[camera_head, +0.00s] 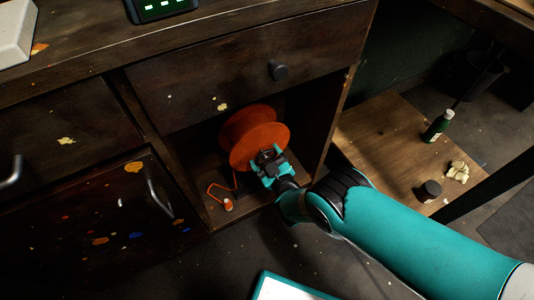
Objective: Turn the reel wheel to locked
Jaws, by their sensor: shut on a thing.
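The orange reel wheel (258,137) stands upright inside the open lower compartment of the dark wooden cabinet. My gripper (268,158) is at the front lower face of the reel and is shut on a part of it. The gripped part is hidden behind the jaws. My teal arm reaches in from the lower right. An orange cord (213,191) lies below and left of the reel, with a small white and orange end piece (228,204). I see no lock marking.
The cabinet (235,65) has a closed drawer with a dark knob (278,71) above the compartment. A panel with a metal handle (160,198) is at left. A green bottle (438,126) and dark jar (429,191) stand on a wooden board at right.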

